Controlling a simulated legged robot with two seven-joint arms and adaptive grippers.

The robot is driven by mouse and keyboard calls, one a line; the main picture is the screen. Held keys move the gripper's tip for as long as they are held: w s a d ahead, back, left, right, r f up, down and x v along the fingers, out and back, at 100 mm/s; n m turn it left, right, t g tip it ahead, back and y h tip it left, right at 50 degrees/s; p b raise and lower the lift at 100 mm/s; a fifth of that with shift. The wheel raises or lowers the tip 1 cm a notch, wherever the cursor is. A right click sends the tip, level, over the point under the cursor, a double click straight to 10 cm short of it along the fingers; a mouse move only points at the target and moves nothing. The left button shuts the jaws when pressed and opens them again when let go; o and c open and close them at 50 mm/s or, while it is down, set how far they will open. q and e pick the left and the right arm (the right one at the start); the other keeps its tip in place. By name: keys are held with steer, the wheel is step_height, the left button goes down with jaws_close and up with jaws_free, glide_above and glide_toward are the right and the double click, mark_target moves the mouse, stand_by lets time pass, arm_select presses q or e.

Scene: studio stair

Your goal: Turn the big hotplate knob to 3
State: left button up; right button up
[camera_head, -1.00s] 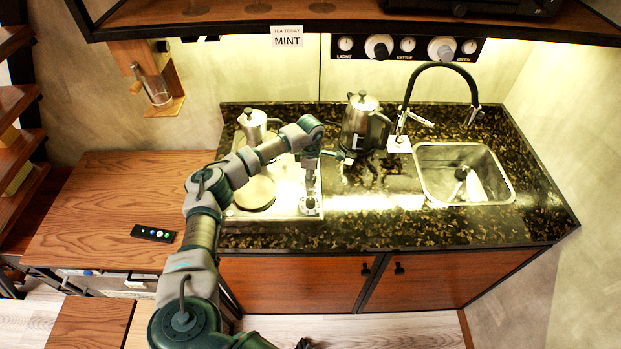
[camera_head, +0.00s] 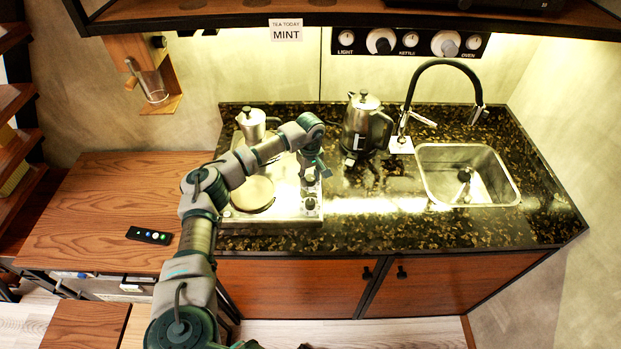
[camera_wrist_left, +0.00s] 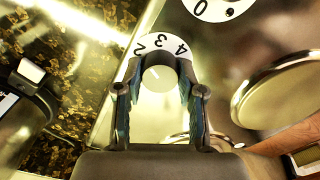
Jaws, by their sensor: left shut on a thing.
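The hotplate (camera_head: 232,212) lies on the left of the counter, with a bare round plate (camera_head: 253,194) at its front. Its two knobs stand along its right side. My left gripper (camera_head: 313,172) is over the rear knob. In the left wrist view my left gripper (camera_wrist_left: 160,90) is shut on this pale round knob (camera_wrist_left: 158,79), one finger on each side. Its white dial (camera_wrist_left: 161,45) shows 2, 3 and 4 beyond the knob; the rest of the dial is hidden. The front knob (camera_head: 310,204) is free; its dial (camera_wrist_left: 214,9) shows 0. My right gripper is not in view.
A moka pot (camera_head: 252,124) stands at the back of the hotplate. A kettle (camera_head: 362,128) stands close to the right of my gripper. The sink (camera_head: 480,199) and black tap (camera_head: 406,95) are further right.

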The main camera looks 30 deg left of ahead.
mark_target(310, 176)
arm_select(q)
steer(key=m, duration=0.3)
steer(key=shift+b, duration=0.35)
steer(key=shift+m, duration=1.5)
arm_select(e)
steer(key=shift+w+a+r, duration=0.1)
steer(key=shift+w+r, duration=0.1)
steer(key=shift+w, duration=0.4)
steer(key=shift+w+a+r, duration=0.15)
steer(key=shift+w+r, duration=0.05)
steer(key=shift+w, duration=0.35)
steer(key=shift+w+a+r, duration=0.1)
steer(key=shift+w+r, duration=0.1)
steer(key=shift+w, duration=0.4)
arm_select(q)
steer(key=shift+b, duration=0.3)
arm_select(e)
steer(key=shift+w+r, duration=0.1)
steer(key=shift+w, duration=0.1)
arm_select(q)
steer(key=o, duration=0.9)
steer(key=shift+w, duration=0.1)
steer(key=shift+o, duration=1.2)
steer(key=shift+a+f, duration=0.1)
steer(key=shift+r, duration=0.25)
step_height(310, 176, up, 11)
steer(key=shift+r, duration=0.2)
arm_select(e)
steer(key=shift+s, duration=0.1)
